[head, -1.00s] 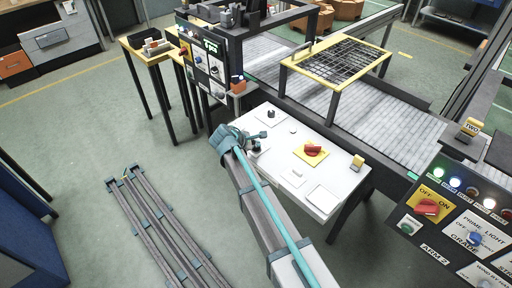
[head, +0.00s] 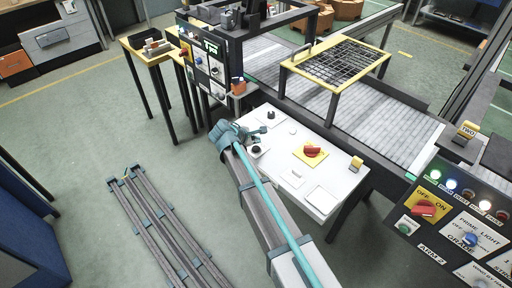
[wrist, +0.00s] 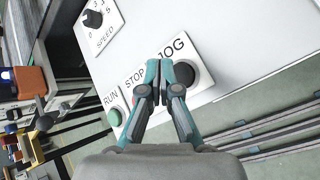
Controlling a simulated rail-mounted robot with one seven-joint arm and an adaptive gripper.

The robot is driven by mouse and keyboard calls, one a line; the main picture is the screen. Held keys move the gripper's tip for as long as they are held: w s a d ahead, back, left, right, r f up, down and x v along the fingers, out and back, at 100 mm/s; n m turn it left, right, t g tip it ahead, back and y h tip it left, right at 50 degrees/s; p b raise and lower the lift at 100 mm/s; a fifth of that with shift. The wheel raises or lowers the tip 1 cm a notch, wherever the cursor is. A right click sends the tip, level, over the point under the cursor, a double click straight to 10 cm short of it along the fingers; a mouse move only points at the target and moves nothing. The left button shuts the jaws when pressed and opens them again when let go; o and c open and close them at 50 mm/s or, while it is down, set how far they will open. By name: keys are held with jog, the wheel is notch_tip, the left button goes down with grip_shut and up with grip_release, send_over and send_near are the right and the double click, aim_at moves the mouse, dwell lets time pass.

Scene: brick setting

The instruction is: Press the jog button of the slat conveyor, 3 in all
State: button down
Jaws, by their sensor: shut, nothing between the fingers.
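The JOG button (wrist: 186,74) is a black round button on a white label in the wrist view. My gripper (wrist: 159,82) is shut and empty, with its fingertips over the label just left of the button and overlapping its left edge. I cannot tell whether they touch it. The red STOP button is mostly hidden behind the fingers. The green RUN button (wrist: 114,117) is further left. In the head view my gripper (head: 262,132) is over the white control panel (head: 285,165), and a black button (head: 257,148) shows beside it. The slat conveyor (head: 390,130) runs behind the panel.
A SPEED knob (wrist: 93,18) is at the wrist view's upper left. The panel also carries a red switch on a yellow plate (head: 312,151). A yellow-framed mesh guard (head: 336,66) stands over the conveyor. Another control box (head: 455,225) is at the right.

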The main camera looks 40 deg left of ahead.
aim_at(255, 149)
jog(key=shift+r+p, duration=0.85)
jog(key=shift+r, duration=1)
dwell(0.5)
